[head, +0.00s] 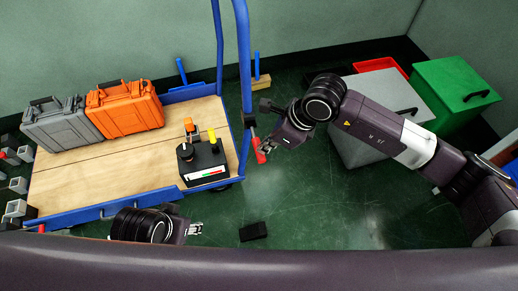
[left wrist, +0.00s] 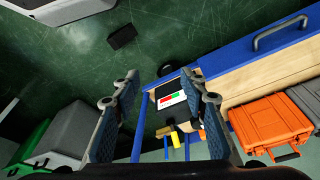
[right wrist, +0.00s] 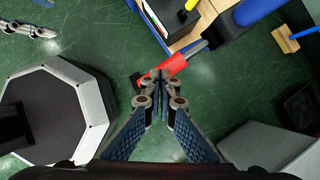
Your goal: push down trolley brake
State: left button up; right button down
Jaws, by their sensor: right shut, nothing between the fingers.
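The trolley (head: 110,150) has a wooden deck and a blue frame. Its red brake lever (head: 259,153) sticks out beside the blue upright at the right end. My right gripper (head: 267,146) is at the lever, shut and empty. In the right wrist view the lever (right wrist: 174,65) runs from a grey shaft on the blue frame, and the shut fingertips (right wrist: 160,76) overlap it; I cannot tell whether they touch. My left gripper (head: 194,229) is by the trolley's front edge. In the left wrist view its fingers (left wrist: 160,85) are apart, with nothing between them.
Grey (head: 58,124) and orange (head: 125,105) cases and a black control box (head: 203,165) stand on the deck. A grey bin (head: 365,140), a green bin (head: 450,95) and a red box (head: 381,66) stand right. A black block (head: 253,231) lies on the floor.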

pick_arm(q)
jog(key=shift+s+r+b, duration=0.3)
jog(key=shift+r, duration=0.35)
pick_arm(e)
jog(key=d, duration=0.2)
jog(key=s+d+f, duration=0.1)
jog(key=v, duration=1.2)
jog(key=shift+a, duration=0.2)
